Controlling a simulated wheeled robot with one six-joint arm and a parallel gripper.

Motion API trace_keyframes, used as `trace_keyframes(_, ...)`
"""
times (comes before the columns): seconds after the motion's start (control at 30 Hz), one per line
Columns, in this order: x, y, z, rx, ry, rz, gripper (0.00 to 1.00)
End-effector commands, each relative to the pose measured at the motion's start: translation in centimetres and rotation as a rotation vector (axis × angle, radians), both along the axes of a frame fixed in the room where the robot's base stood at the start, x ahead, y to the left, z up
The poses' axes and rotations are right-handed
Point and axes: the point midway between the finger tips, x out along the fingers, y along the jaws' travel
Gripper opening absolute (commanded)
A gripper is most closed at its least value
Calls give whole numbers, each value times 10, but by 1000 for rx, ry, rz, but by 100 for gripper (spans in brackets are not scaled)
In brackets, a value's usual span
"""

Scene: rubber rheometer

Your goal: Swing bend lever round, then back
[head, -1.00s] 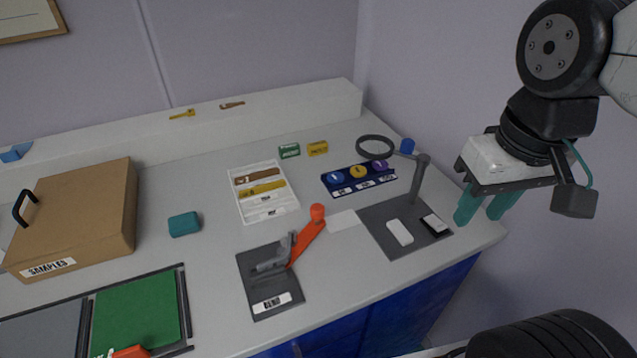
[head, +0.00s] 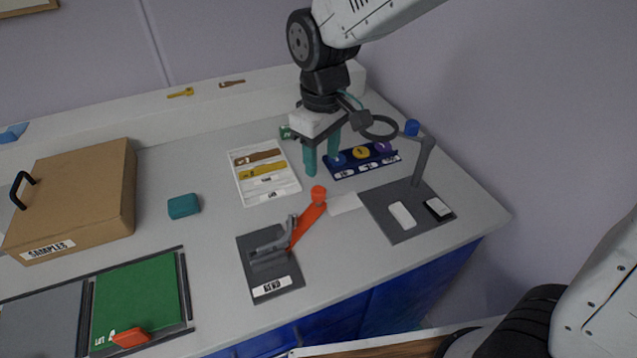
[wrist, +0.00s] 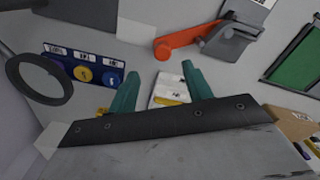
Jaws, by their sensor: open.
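The bend lever is an orange-red arm (head: 308,225) with a round knob (head: 318,194) at its upper end. It pivots on a grey fixture (head: 272,240) on a dark plate labelled BEND (head: 247,281). The lever points up and to the right from the fixture. In the wrist view the lever (wrist: 185,39) lies beyond my fingers, its knob (wrist: 162,49) towards the gap between them. My gripper (head: 322,165) has two teal fingers, open and empty, pointing down above the bench behind the knob, not touching it. The fingers also show in the wrist view (wrist: 158,84).
A white tray (head: 290,189) with brown and yellow strips lies left of my gripper. A blue rack (head: 345,172) with coloured discs and a ring magnifier (head: 380,137) on a post stand to the right. A teal block (head: 183,206) and a samples box (head: 95,190) are farther left.

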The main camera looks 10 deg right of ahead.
Motion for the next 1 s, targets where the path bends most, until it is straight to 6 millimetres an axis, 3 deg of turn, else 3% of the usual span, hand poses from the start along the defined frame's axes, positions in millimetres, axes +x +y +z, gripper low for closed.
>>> trace_keyframes(0.6, 2, 7, -77, -2, 4, 18, 50)
trace_keyframes(0.93, 2, 7, -83, -1, 2, 17, 50)
trace_keyframes(0.97, 3, 7, -83, -1, 2, 17, 47)
trace_keyframes(1.0, 3, 7, -83, -1, 2, 17, 36)
